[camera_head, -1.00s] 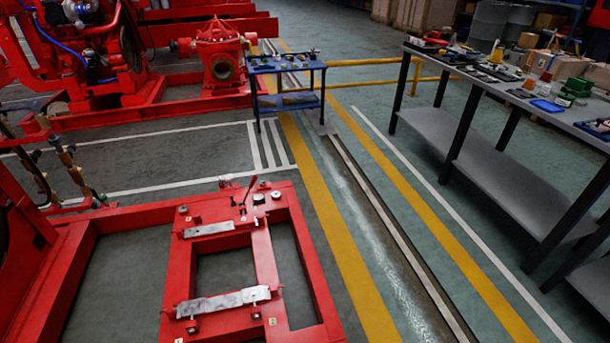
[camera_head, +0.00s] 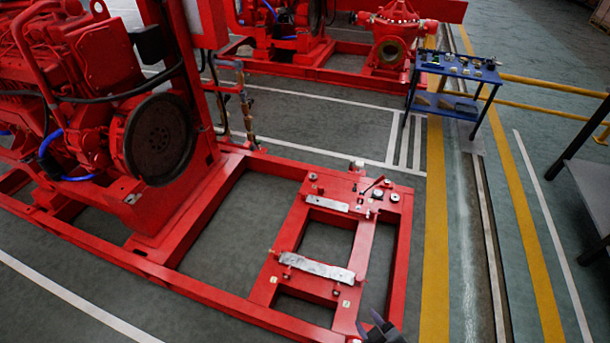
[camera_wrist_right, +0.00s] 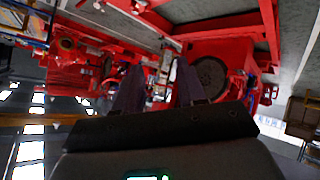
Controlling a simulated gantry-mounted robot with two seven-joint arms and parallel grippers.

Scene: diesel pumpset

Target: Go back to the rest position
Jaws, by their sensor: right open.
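My right gripper (camera_head: 380,330) shows only as dark fingertips at the bottom edge of the head view, in front of the red base frame's near right corner. In the right wrist view its two fingers (camera_wrist_right: 158,88) stand apart with nothing between them. The rest of the right arm is outside the head view. My left gripper is in neither current view.
A red base frame (camera_head: 398,250) carries a red engine (camera_head: 75,85) at its left. A blue cart (camera_head: 452,72) and red pump (camera_head: 393,42) stand farther back. A dark table (camera_head: 590,190) shows at right. Striped floor between is clear.

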